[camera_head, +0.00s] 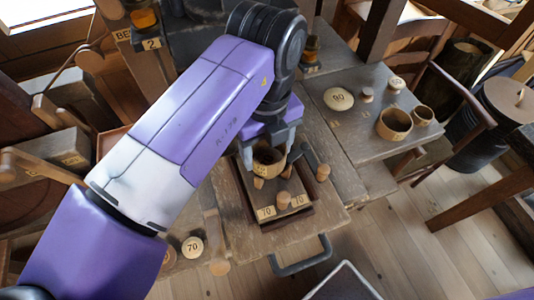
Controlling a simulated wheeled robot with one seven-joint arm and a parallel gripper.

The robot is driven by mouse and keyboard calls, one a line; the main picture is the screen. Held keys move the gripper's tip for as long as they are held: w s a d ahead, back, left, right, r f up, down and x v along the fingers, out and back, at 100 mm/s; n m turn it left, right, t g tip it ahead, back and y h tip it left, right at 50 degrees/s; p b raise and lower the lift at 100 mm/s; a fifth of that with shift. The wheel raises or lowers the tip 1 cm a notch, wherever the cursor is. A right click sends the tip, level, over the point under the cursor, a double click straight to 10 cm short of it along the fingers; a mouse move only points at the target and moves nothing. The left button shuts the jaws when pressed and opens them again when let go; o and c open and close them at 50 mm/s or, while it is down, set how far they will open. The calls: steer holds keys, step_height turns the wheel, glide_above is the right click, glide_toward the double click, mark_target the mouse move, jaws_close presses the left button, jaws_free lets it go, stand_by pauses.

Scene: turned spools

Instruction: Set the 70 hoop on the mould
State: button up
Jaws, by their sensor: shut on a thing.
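My gripper (269,152) points down in the middle of the view. Its fingers are shut on a round wooden hoop (268,162), and a small mark on the hoop's side is too small to read. The hoop is over the back part of the mould (275,220), a dark board with small wooden pegs and two pale tags marked 70 at its front. I cannot tell whether the hoop touches the board or pegs. The arm hides part of the bench behind.
A round disc marked 90 (338,99) lies there too. A disc marked 70 (192,247) is at lower left. A small wooden-headed tool (322,172) lies right of the mould.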

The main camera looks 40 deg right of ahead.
steer(key=shift+f, duration=0.25)
steer(key=o, duration=1.3)
step_height(320, 180, up, 13)
steer(key=shift+f, duration=0.2)
stand_by(0.5)
